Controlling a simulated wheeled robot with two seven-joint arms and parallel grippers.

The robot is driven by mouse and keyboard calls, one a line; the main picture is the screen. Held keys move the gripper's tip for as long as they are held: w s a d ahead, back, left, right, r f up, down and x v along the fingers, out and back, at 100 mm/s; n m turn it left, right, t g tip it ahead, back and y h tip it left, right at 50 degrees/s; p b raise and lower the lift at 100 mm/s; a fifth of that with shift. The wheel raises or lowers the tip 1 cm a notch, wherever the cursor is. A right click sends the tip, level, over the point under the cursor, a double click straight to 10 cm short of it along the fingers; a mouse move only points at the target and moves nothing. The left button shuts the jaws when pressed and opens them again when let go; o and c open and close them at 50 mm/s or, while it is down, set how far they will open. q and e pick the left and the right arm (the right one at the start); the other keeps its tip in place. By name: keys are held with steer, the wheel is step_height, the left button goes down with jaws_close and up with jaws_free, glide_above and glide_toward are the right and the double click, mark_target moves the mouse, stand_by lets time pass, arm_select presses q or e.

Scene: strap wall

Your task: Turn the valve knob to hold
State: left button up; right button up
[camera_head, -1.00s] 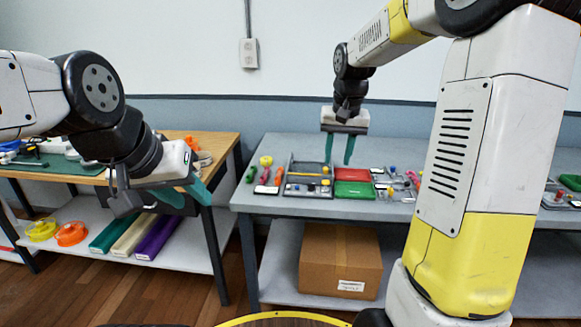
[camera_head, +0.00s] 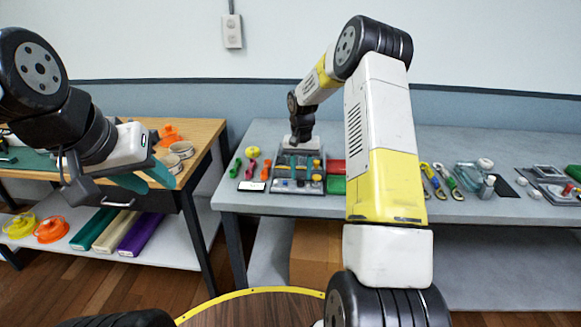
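A grey panel or tray (camera_head: 313,187) lies on the grey table, with small coloured parts on it. A yellow one (camera_head: 316,165) and blue ones at its front edge are too small for me to tell which is the valve knob or where it points. My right gripper (camera_head: 298,163) hangs pointing down over the rear of this panel. Its teal fingers blend with the parts behind, so contact and finger gap are unclear.
Green, pink and orange tools (camera_head: 251,170) lie left of the panel. Red and green trays (camera_head: 337,184) sit right of it, partly behind my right arm. Carabiner-like tools (camera_head: 445,180) lie further right. A cardboard box (camera_head: 308,250) stands on the lower shelf.

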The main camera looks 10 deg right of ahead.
steer(key=shift+f, duration=0.7)
jaws_close()
